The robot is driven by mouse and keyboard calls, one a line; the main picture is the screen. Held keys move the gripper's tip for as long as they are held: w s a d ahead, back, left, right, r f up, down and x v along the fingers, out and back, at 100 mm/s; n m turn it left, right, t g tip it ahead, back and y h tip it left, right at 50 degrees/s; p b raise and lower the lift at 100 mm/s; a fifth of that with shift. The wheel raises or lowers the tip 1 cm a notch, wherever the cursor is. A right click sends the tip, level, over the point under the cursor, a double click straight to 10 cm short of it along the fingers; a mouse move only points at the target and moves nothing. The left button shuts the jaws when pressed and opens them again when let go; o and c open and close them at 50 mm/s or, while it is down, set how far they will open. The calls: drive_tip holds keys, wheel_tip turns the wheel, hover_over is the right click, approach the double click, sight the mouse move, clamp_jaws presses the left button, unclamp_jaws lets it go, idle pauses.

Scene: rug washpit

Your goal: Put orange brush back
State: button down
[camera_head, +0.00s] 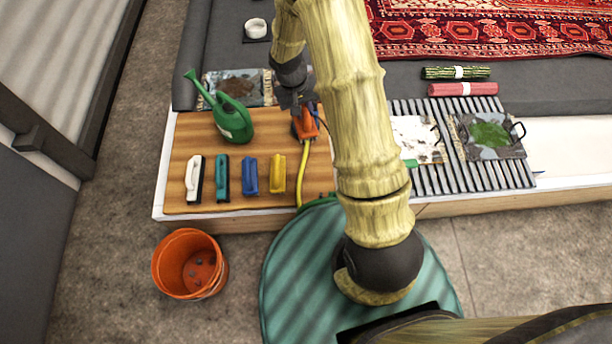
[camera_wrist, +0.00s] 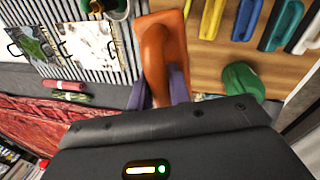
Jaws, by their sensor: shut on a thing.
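The orange brush (camera_head: 306,124) is at the right end of the wooden board (camera_head: 232,160) in the head view. My gripper (camera_head: 297,101) is shut on it. In the wrist view the orange brush (camera_wrist: 158,62) sits between my two fingers (camera_wrist: 161,88); its far end points to the top. I cannot tell whether it touches the board. The row of brushes on the board runs from a white brush (camera_head: 194,179) to a teal brush (camera_head: 222,180), a blue brush (camera_head: 249,174) and a yellow brush (camera_head: 277,174).
A green watering can (camera_head: 233,120) stands behind the brushes. A yellow hose (camera_head: 303,172) runs along the board's right side. An orange bucket (camera_head: 190,265) stands on the floor. A slatted grate (camera_head: 457,178) with small rug pieces is at right. A red rug (camera_head: 490,30) lies behind.

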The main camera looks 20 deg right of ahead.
wheel_tip(320, 180, down, 21)
drive_tip(key=s+m+b, duration=0.2)
drive_tip(key=b, duration=1.9)
drive_tip(key=shift+s+r, duration=0.2)
drive_tip(key=shift+s, duration=0.1)
drive_tip(key=shift+w, duration=0.1)
drive_tip(key=f+b, duration=0.2)
drive_tip(key=f, duration=0.3)
drive_tip(key=shift+s+b, duration=0.2)
drive_tip(key=shift+b, duration=0.1)
drive_tip(key=shift+w+f+b, duration=0.15)
drive_tip(key=shift+f+b, duration=1.05)
drive_tip(key=shift+f, duration=1.3)
